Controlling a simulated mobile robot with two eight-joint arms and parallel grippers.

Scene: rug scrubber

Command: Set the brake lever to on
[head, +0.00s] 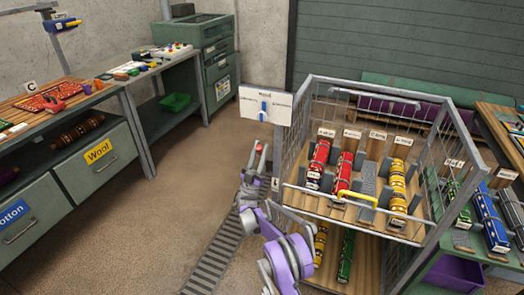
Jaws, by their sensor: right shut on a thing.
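My right gripper (258,160) is beside the front left post of the wire cart (302,200). It is shut on what looks like the brake lever (259,148), of which a small red end shows between the fingers. The fingers hide most of the lever, so I cannot tell which setting it is at. A small marked plate (276,184) is on the post just right of the gripper. My left gripper is not in view.
A white panel (252,108) with a blue handle stands at the cart's back left. The cart holds red and yellow rolls and has a yellow handle (357,198) in front. Workbenches (140,75) line the left. A dark floor grating (212,255) lies left of my arm.

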